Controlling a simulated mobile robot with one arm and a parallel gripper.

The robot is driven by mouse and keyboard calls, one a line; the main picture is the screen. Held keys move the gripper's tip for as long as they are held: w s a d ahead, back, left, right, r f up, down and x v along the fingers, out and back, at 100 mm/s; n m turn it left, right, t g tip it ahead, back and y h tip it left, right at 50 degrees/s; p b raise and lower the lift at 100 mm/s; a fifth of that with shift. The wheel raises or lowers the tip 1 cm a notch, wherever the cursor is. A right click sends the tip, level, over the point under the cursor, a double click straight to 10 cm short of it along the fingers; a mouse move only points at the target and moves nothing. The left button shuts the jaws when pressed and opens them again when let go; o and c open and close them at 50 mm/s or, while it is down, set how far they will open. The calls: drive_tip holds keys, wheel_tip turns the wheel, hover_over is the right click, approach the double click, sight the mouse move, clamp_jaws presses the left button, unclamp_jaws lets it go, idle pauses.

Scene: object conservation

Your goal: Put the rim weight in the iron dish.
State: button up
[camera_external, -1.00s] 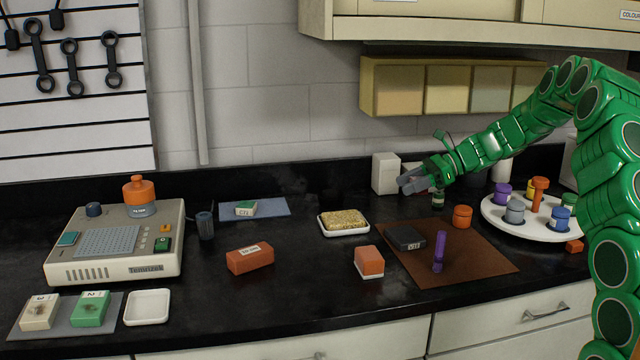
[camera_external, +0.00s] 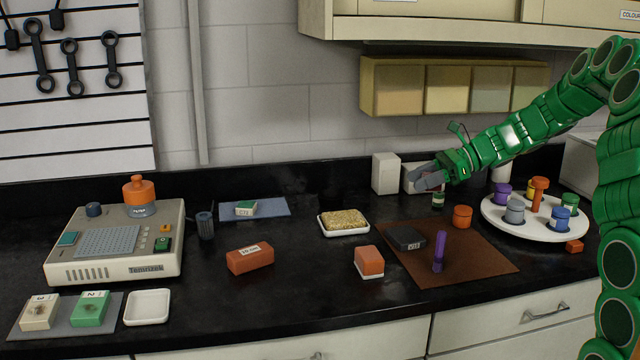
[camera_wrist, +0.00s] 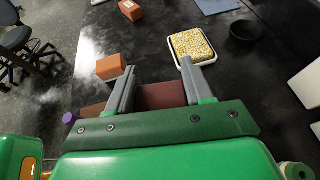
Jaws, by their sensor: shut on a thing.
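My gripper (camera_external: 428,182) is above the back of the counter, near the white boxes, with its grey fingers pointing left. In the wrist view its two fingers (camera_wrist: 158,66) stand apart with a dark reddish-brown surface between them. I take this to be the held rim weight (camera_wrist: 161,95), but its shape is mostly hidden and its colour is close to the brown mat's. A black round dish (camera_wrist: 243,33), which looks like the iron dish, sits beyond the fingers at the upper right of the wrist view. It is hard to make out against the dark counter in the outside view.
A sponge-like block lies in a white tray (camera_external: 324,231). Orange blocks (camera_external: 249,259) (camera_external: 369,262) lie nearby. A round white carousel (camera_external: 535,230) stands right.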

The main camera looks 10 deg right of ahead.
drive_tip(key=w+a+r+m+t, duration=0.3)
drive_tip(key=w+a, duration=0.9)
drive_tip(key=a, duration=0.2)
drive_tip(key=shift+h, duration=0.4)
drive_tip(key=shift+w+a+f, duration=0.7)
drive_tip(key=shift+w+f, duration=0.9)
drive_tip(key=shift+w, duration=0.5)
drive_tip(key=shift+w+a+f, duration=0.7)
drive_tip(key=shift+w+f, duration=0.95)
drive_tip(key=shift+w, duration=0.45)
drive_tip(key=shift+w+a+f, duration=0.7)
drive_tip(key=shift+w+f, duration=0.9)
drive_tip(key=shift+w, duration=0.5)
drive_tip(key=shift+w+a+f, duration=0.1)
drive_tip(key=shift+w+f, duration=0.05)
drive_tip(key=shift+f, duration=1.55)
drive_tip(key=shift+f, duration=0.6)
drive_tip(key=o, duration=1.1)
